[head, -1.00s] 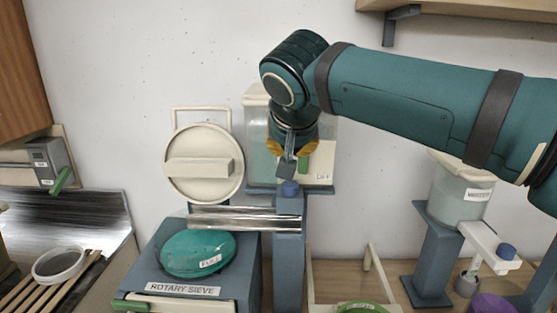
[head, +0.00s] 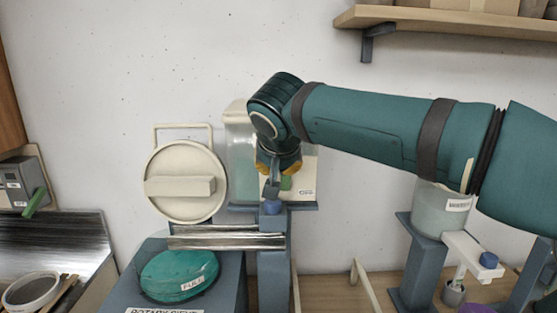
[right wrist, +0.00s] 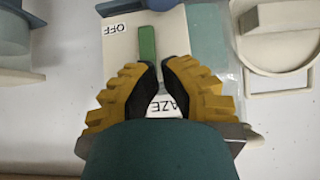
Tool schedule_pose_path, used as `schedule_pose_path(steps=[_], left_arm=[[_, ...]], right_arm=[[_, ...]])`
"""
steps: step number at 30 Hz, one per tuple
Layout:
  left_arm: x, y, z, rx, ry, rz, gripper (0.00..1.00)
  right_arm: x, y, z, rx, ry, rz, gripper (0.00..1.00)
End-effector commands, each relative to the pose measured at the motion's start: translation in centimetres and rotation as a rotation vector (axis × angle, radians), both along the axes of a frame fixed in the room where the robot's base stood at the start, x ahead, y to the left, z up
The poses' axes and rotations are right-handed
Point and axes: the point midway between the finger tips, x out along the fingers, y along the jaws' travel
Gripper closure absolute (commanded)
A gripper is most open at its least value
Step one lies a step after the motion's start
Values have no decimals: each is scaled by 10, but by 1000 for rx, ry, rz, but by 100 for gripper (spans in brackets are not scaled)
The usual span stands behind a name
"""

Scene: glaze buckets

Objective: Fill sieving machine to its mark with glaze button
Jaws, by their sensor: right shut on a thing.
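The rotary sieve (head: 133,284) stands at lower left. Its round opening shows a smooth teal-green surface (head: 172,268) with a FULL label at its front. The cream round lid (head: 178,201) stands raised behind it. A glaze tank on a blue stand (head: 273,265) is to the right, with a silver chute (head: 215,242) leading over the sieve. A green switch (right wrist: 147,43) sits on the tank's cream panel (right wrist: 118,60) beside an OFF label; it also shows in the head view (head: 286,183). My right gripper (right wrist: 156,72) is shut on the switch's near end. My left gripper is out of view.
A wooden shelf (head: 440,22) overhangs at upper right. A metal worktop (head: 60,245) with a white-rimmed round container (head: 30,290) is at left.

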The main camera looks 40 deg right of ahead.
Motion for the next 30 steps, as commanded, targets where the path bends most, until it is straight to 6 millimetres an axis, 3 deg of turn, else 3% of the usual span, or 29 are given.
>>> schedule_pose_path(steps=[6,12,30], left_arm=[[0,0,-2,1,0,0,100],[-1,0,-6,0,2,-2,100],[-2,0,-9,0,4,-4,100]], right_arm=[[23,-19,-31,0,4,0,100],[21,-17,-58,0,2,1,100],[20,-17,-69,0,0,0,100]])
